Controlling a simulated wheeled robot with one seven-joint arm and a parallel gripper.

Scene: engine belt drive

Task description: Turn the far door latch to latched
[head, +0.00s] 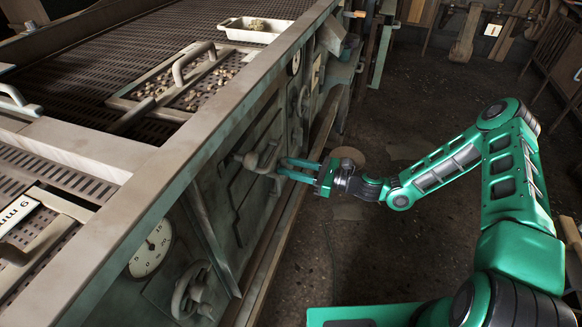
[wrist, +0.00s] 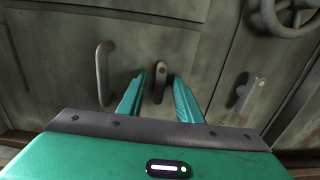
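A small grey latch (wrist: 160,80) with a rounded lever stands upright in the wrist view on the metal door panel (wrist: 205,50). My gripper (wrist: 159,78) is open, with one green finger on each side of this latch and a visible gap to each. In the head view my gripper (head: 282,170) reaches the machine's side from the right, close to a curved handle (head: 268,160); the latch is hard to make out there. A second latch-like lever (wrist: 246,93) sits to the right in the wrist view, tilted. I cannot tell from the labels which is the far one.
A bar handle (wrist: 104,74) is left of the fingers and a handwheel (wrist: 291,14) is at upper right. The machine's long top rail (head: 215,118) runs above the doors. A gauge (head: 152,248) is nearer. The dark floor (head: 360,240) beside the machine is open.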

